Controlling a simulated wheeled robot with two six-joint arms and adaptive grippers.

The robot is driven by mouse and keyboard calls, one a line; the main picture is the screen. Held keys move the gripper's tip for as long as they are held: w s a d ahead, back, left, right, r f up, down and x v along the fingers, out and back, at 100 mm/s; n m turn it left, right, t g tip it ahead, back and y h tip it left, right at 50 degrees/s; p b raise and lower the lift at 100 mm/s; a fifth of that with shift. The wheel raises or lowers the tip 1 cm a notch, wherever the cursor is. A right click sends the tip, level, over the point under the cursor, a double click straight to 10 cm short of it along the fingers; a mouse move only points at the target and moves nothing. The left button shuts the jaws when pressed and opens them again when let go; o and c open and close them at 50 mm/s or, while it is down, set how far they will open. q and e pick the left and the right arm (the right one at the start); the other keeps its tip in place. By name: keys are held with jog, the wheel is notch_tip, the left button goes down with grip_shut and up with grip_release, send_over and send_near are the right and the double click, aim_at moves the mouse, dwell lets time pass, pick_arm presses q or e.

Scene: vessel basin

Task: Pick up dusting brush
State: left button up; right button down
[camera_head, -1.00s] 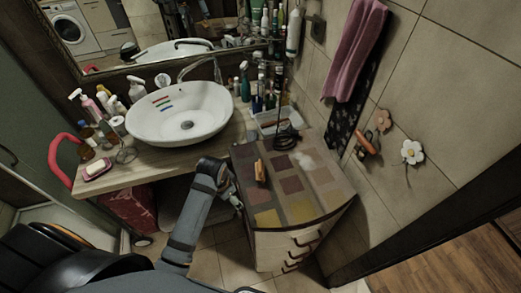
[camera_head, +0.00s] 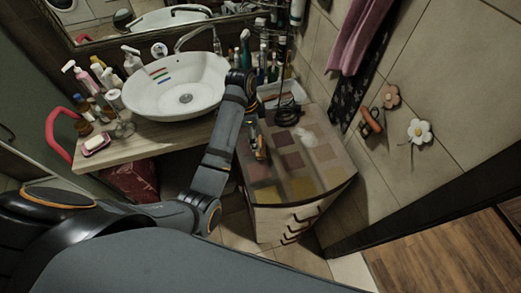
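The dusting brush appears to be the small orange-brown object (camera_head: 260,154) lying on the patchwork top of the drawer cabinet (camera_head: 322,178), near its left side. My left arm comes in from the left and bends over beside the basin. My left gripper (camera_head: 257,143) points down at the cabinet top, at the brush, and covers part of it. The fingers are small and dark here, so I cannot tell whether they are open or touching the brush. My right gripper is not in view.
A white basin (camera_head: 181,91) stands on a wooden counter left of the cabinet. A dark coiled holder (camera_head: 287,113) and a whitish tray (camera_head: 292,91) with bottles nearby are at the back of the cabinet. A white patch (camera_head: 307,137) lies on its top. The cabinet's front right is clear.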

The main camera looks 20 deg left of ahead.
aim_at(260, 141)
pick_arm(q)
jog(key=shift+d+f, duration=0.15)
jog(key=shift+f, duration=0.35)
jog(key=f+p, duration=0.1)
jog(key=f, duration=0.1)
jog(key=d+f+p, duration=0.1)
jog(key=f, duration=0.1)
jog(key=shift+w+d+f+p, duration=0.15)
jog(key=shift+d+f+p, duration=0.1)
jog(key=shift+p, duration=0.1)
jog(key=shift+f, duration=0.2)
jog(key=c, duration=1.1)
jog(key=shift+o, duration=0.2)
